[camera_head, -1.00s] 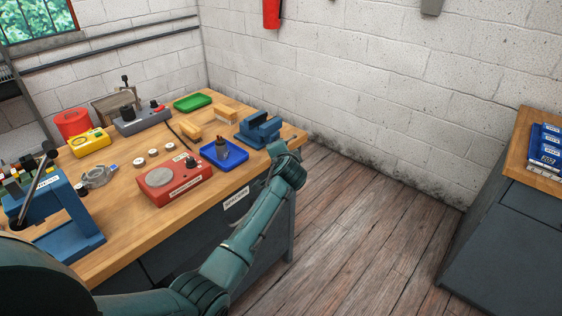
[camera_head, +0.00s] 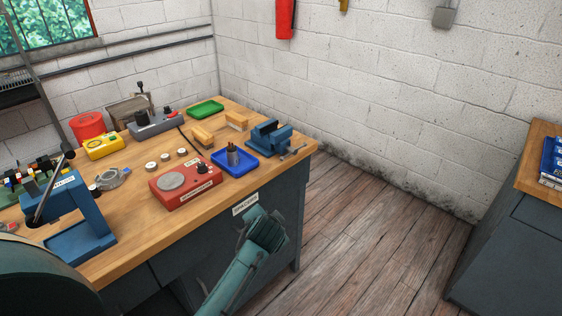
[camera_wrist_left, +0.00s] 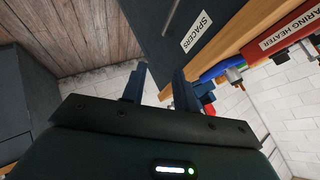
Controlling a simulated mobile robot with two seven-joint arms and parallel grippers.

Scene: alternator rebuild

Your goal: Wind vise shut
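The blue vise (camera_head: 268,137) sits at the right end of the wooden bench, with its handle and screw (camera_head: 293,152) toward the bench's right edge. A gap seems to show between its jaws, but its width is too small to judge. My left gripper (camera_head: 268,228) is below the bench top, in front of the bench's right part, apart from the vise. In the left wrist view its two fingers (camera_wrist_left: 160,82) are spread with nothing between them. I cannot make out the vise clearly in that view. My right gripper is not in view.
On the bench (camera_head: 130,228) near the vise are a blue tray (camera_head: 252,166) holding a dark cup, wooden blocks (camera_head: 203,135) and a red bearing heater (camera_head: 185,183). A blue press (camera_head: 78,225) stands at left. Open floor (camera_head: 365,240) separates the bench from a right cabinet (camera_head: 515,235).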

